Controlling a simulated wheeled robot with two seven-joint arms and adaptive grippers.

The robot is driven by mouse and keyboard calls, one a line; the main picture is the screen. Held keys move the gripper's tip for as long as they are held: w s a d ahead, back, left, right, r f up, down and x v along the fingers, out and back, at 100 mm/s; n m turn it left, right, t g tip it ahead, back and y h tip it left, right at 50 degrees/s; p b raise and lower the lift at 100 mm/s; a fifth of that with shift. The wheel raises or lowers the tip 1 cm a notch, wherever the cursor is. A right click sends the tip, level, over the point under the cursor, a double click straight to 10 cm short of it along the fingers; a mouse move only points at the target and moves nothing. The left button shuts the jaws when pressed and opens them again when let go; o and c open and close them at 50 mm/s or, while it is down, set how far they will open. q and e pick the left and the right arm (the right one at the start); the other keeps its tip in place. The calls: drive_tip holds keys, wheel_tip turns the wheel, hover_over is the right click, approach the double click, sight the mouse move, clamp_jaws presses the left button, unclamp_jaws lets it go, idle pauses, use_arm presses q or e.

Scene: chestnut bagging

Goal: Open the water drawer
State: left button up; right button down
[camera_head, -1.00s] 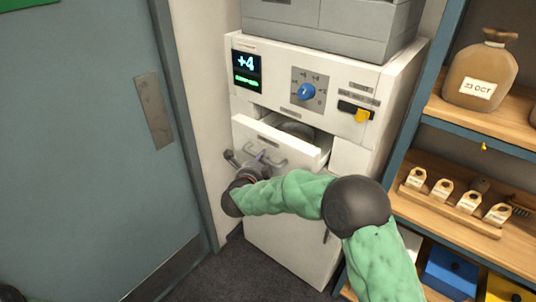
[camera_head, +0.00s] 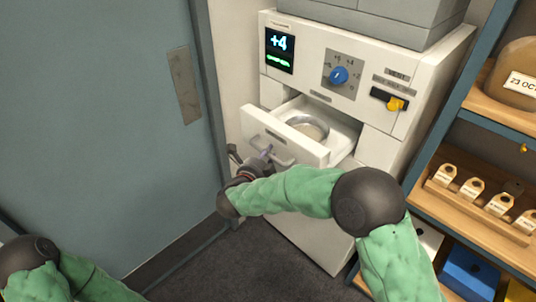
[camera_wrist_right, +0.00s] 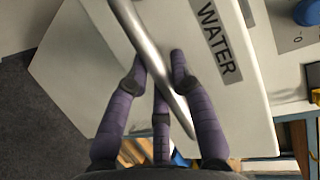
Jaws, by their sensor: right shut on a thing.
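The water drawer (camera_head: 284,135) stands pulled out of the white cabinet, and a round metal-rimmed bowl (camera_head: 308,127) shows inside it. Its front carries a WATER label (camera_wrist_right: 215,40) in the right wrist view. My right gripper (camera_head: 264,155) is at the drawer front, shut on the metal handle (camera_wrist_right: 150,60); its purple fingers (camera_wrist_right: 158,85) lie around the bar in the wrist view. My left arm shows at the bottom left of the head view, but its gripper is out of view.
The cabinet panel has a +4 display (camera_head: 280,50), a blue knob (camera_head: 338,75) and a yellow switch (camera_head: 395,104). A grey door (camera_head: 95,130) is on the left. Wooden shelves (camera_head: 470,205) with labelled items stand on the right. Bare floor (camera_head: 215,270) lies below.

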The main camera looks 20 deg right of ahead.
drive_tip(key=c, duration=1)
unclamp_jaws()
drive_tip(key=shift+c, duration=0.2)
drive_tip(key=v, duration=1.2)
